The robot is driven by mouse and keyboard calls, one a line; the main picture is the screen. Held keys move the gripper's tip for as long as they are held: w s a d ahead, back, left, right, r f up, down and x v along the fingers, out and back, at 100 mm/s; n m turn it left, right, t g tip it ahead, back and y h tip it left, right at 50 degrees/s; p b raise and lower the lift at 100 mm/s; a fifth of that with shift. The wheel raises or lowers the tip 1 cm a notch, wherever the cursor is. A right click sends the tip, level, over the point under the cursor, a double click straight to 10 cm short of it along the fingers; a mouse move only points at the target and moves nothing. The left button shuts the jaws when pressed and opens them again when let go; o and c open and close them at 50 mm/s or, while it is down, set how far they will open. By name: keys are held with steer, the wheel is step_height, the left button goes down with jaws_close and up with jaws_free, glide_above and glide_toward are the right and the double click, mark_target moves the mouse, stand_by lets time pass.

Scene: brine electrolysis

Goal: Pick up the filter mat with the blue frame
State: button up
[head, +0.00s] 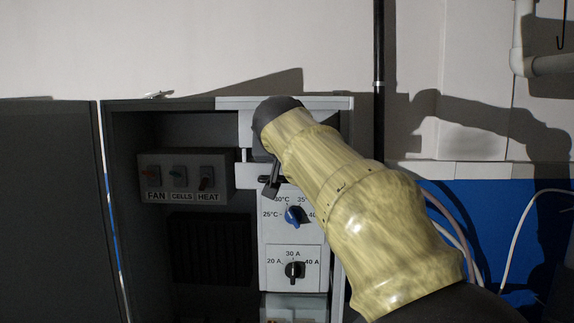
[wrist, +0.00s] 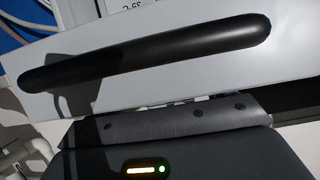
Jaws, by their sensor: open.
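I cannot make out a blue-framed filter mat in either view. My gripper (head: 270,184) is at the upper part of the open grey cabinet, in front of a pale panel. It is open. My arm hides part of the panel and the cabinet's right side. The wrist view shows a long black bar-shaped handle (wrist: 145,50) on a pale front, close ahead of the dark gripper body. The fingertips are hard to make out there, and I cannot tell whether they touch the handle.
A switch box (head: 187,177) marked FAN, CELLS and HEAT is left inside the cabinet (head: 122,210). Below my gripper are a blue dial (head: 293,215) and a black dial (head: 294,270). A dark slatted panel (head: 211,248) is lower left. Pale cables (head: 505,245) hang right.

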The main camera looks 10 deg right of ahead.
steer(key=shift+p+x, duration=0.3)
steer(key=shift+x, duration=1)
steer(key=shift+s, duration=0.1)
steer(key=shift+c, duration=0.4)
steer(key=c, duration=1)
